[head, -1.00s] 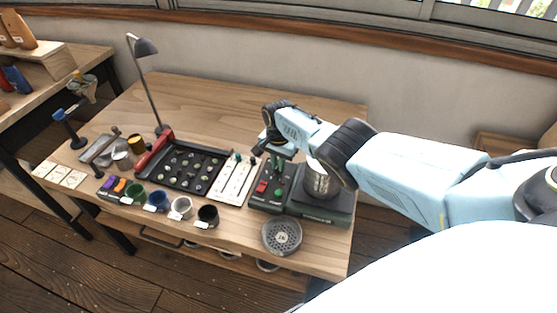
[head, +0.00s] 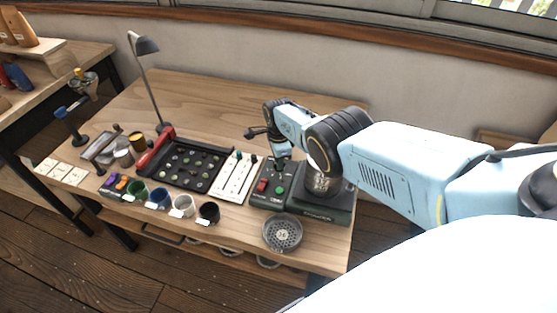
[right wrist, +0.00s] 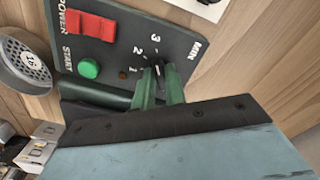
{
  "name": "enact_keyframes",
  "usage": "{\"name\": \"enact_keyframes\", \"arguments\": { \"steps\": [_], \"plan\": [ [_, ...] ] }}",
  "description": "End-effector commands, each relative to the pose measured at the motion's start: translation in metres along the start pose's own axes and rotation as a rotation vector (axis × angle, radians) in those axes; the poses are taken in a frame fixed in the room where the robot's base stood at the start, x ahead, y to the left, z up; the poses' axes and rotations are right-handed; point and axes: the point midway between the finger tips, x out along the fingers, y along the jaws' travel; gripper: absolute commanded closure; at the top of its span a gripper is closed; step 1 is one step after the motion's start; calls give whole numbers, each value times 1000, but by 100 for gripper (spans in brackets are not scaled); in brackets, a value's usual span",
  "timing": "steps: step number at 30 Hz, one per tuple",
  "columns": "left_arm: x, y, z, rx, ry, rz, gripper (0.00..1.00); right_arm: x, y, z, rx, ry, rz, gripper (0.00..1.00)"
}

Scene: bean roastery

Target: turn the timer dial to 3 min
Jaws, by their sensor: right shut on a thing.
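The dark timer panel (right wrist: 120,50) carries the numbers 1, 2 and 3 and the word MIN in the right wrist view. It also shows in the head view (head: 257,200), at the front right of the table. My right gripper (right wrist: 160,78) has its two green fingers closed around the small timer dial (right wrist: 158,68), beside the numbers. The fingers cover most of the dial, so I cannot tell exactly which number it points to. In the head view, my right gripper (head: 281,163) reaches down to the panel. My left gripper is not in view.
A red power switch (right wrist: 90,25) and a green start button (right wrist: 89,68) sit close to the dial. A round grey perforated dish (head: 282,232) lies at the table's front edge. A white strip with sliders (head: 236,178) and a black tray (head: 165,180) stand left of the panel.

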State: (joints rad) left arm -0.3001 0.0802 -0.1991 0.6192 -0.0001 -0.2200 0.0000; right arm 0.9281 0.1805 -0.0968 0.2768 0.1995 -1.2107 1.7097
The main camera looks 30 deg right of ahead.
Motion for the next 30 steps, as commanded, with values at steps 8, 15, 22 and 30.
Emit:
{"name": "enact_keyframes", "arguments": {
  "steps": [8, 15, 22, 30],
  "plan": [
    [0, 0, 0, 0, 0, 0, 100, -1, -1, -2, 56, 5, -2, 100],
    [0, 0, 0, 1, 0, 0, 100, -1, -1, -3, 62, 5, -2, 100],
    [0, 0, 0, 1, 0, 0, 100, -1, -1, -3, 62, 5, -2, 80],
    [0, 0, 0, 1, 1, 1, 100, -1, -1, -1, 60, 2, -1, 65]
  ]
}}
